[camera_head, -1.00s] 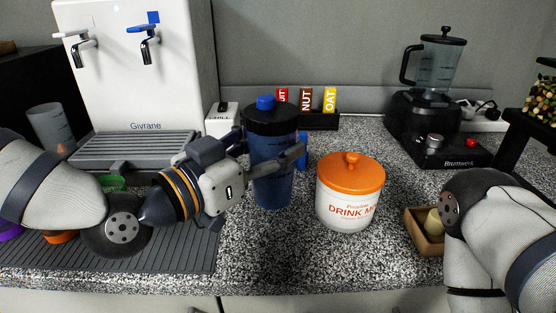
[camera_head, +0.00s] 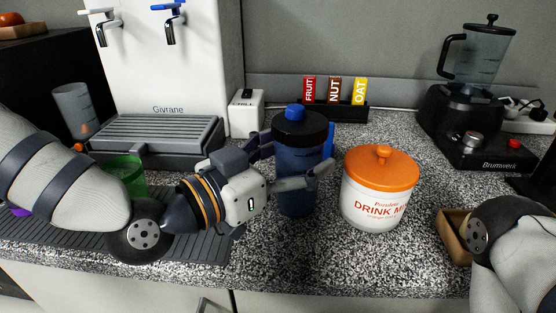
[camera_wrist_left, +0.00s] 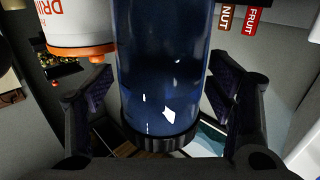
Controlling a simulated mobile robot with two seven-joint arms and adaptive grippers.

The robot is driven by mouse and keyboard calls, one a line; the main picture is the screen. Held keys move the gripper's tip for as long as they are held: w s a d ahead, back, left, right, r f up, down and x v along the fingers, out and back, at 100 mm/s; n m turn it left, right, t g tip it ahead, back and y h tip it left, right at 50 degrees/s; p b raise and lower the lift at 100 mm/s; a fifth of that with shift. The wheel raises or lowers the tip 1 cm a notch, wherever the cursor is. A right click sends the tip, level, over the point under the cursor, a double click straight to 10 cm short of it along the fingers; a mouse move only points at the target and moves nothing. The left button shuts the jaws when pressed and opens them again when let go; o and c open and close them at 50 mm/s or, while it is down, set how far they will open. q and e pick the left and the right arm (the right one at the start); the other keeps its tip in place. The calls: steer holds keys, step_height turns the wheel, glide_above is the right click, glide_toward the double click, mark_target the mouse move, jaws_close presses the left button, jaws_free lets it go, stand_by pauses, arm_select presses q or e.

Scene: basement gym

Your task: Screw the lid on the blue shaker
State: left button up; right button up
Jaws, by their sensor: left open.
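The blue shaker (camera_head: 297,190) stands upright on the speckled counter, left of the drink mix jar. A black lid (camera_head: 303,130) with a blue cap sits on its top; I cannot tell if it is screwed tight. My left gripper (camera_head: 297,163) is open around the shaker's upper body, just below the lid. One finger passes in front and the other reaches behind. In the left wrist view, which is upside down, the shaker (camera_wrist_left: 163,65) stands between the two fingers with gaps on both sides, and its black lid (camera_wrist_left: 160,142) is at the bottom. My right gripper is out of view.
The orange-lidded drink mix jar (camera_head: 375,210) stands close right of the shaker. The water dispenser (camera_head: 175,70) and drip tray (camera_head: 155,135) are behind left, with a green cup (camera_head: 128,170). A bar rack (camera_head: 340,112) is behind; a blender (camera_head: 470,130) and wooden box (camera_head: 453,238) are right.

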arm_select(q)
steer(key=v, duration=0.6)
steer(key=shift+r+p, duration=0.25)
steer(key=shift+p, duration=0.05)
steer(key=p+v, duration=0.2)
steer(key=v, duration=0.3)
steer(key=shift+s+a+f+p, duration=0.2)
steer(key=shift+p, duration=0.15)
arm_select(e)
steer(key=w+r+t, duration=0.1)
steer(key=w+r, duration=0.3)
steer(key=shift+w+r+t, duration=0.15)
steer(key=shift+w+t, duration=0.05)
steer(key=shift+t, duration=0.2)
